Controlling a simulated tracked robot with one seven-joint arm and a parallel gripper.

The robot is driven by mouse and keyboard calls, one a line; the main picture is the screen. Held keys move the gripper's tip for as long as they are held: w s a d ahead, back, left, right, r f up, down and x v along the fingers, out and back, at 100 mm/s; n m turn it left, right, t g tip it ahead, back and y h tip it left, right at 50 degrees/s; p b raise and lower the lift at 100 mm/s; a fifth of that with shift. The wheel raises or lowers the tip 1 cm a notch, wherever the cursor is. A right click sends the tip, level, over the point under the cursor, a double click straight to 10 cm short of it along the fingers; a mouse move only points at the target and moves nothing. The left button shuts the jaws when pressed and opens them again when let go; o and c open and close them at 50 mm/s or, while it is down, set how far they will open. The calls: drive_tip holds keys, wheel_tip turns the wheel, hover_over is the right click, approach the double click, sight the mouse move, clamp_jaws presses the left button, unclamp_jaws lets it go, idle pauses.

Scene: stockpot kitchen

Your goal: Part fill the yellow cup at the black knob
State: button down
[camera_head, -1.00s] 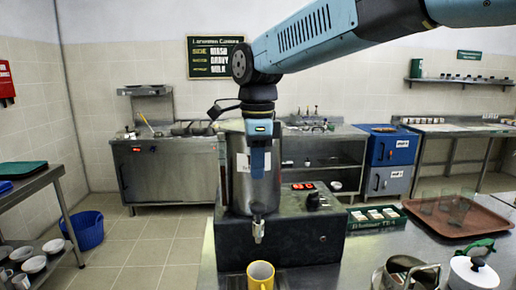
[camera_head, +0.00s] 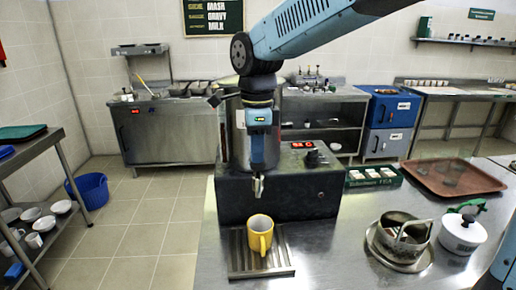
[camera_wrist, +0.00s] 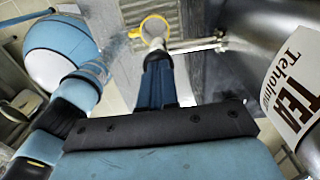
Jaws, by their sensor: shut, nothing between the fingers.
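The yellow cup (camera_head: 254,240) stands upright on a slatted drip tray (camera_head: 287,262), below the tap (camera_head: 258,187) of a steel urn (camera_head: 238,150). Its rim also shows at the top of the wrist view (camera_wrist: 142,27). I cannot tell whether it holds liquid. A black knob (camera_head: 313,157) sits on the urn's dark base (camera_head: 290,195), right of the tap, beside a red display. My gripper (camera_head: 258,166) is shut and empty, pointing down in front of the urn, just above the tap. In the wrist view its fingertips (camera_wrist: 156,57) overlap the tap area; contact is unclear.
A green box of packets (camera_head: 373,177) and a brown tray with glasses (camera_head: 455,177) lie to the right. A steel container on a dish (camera_head: 403,240) and a white lidded pot (camera_head: 462,233) stand at front right. Bare counter lies between them and the drip tray.

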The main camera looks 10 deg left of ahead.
drive_tip(key=shift+f, duration=0.8)
drive_tip(key=shift+s+f, duration=0.1)
idle(0.8)
idle(0.5)
wheel_tip(320, 180, up, 14)
drive_tip(key=shift+r, duration=0.2)
idle(0.3)
drive_tip(key=s+d+f+n+t, duration=0.2)
drive_tip(key=d+n, duration=0.3)
drive_tip(key=d, duration=0.5)
drive_tip(key=s+d+f+n+t, duration=0.1)
drive_tip(key=s+d+f+n, duration=0.4)
drive_tip(key=d, duration=0.5)
drive_tip(key=s+d+f+n+t, duration=0.2)
drive_tip(key=s+d+f+n, duration=0.2)
drive_tip(key=d, duration=0.6)
drive_tip(key=shift+d+f+n+t, duration=0.15)
drive_tip(key=shift+d+n+t, duration=0.2)
drive_tip(key=shift+n, duration=0.35)
